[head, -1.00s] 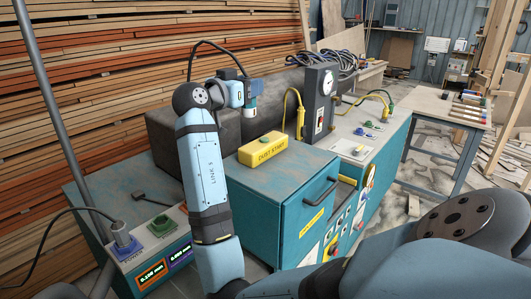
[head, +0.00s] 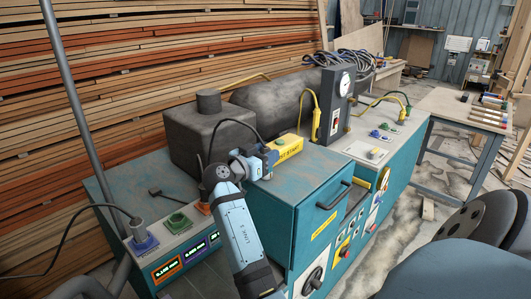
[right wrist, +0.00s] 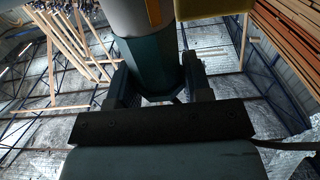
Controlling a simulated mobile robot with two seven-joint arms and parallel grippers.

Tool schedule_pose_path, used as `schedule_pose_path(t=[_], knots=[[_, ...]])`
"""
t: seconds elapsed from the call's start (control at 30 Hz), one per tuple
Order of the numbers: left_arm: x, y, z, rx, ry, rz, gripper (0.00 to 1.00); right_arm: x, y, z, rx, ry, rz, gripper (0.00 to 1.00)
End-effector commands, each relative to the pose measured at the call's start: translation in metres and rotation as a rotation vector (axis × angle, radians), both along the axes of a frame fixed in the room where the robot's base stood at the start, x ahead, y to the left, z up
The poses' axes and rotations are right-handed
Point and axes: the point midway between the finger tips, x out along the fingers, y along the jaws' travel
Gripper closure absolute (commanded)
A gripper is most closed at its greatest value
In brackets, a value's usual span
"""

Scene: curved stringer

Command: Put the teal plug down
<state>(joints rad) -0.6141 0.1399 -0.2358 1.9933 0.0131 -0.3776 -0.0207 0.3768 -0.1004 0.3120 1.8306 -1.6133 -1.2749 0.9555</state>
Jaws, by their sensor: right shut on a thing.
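My right gripper (head: 264,163) is over the teal cabinet top, just left of the yellow box. In the right wrist view it is shut on the teal plug (right wrist: 148,66), whose body stands between the two fingers. In the head view the plug is largely hidden by the gripper, and I cannot tell whether it touches the cabinet top. A black cable (head: 222,122) arches left from the gripper. My left gripper is not in view.
A yellow "START" box (head: 290,146) with a green button stands close right of the gripper. A dark block (head: 195,135) stands behind left. A green socket (head: 179,222) and a grey plug (head: 139,229) on a blue socket are at left. The teal cabinet top (head: 305,182) has free room in front.

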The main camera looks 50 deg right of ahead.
Motion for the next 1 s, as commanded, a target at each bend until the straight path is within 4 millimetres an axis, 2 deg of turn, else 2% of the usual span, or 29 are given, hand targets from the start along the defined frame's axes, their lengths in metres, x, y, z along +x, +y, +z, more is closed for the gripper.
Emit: schedule_pose_path(t=[0.4, 0.43, 0.53, 0.77, 0.93, 1.0], knots=[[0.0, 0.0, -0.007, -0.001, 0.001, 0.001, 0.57, 0.0, 0.0, -0.005, -0.001, -0.001, 0.0, 0.81], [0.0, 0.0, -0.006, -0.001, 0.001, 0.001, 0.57, 0.0, 0.0, -0.005, -0.001, -0.001, 0.0, 0.52], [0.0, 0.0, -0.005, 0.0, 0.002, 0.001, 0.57, 0.0, 0.0, -0.004, 0.0, -0.001, 0.0, 0.29], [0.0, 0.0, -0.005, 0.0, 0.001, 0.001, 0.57, 0.0, 0.0, -0.003, 0.0, 0.0, 0.0, 0.29], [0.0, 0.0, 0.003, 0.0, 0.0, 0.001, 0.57, 0.0, 0.0, 0.002, 0.0, 0.001, 0.0, 0.29], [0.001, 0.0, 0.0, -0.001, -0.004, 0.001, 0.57, 0.0, -0.001, -0.002, -0.001, 0.0, 0.0, 0.29]])
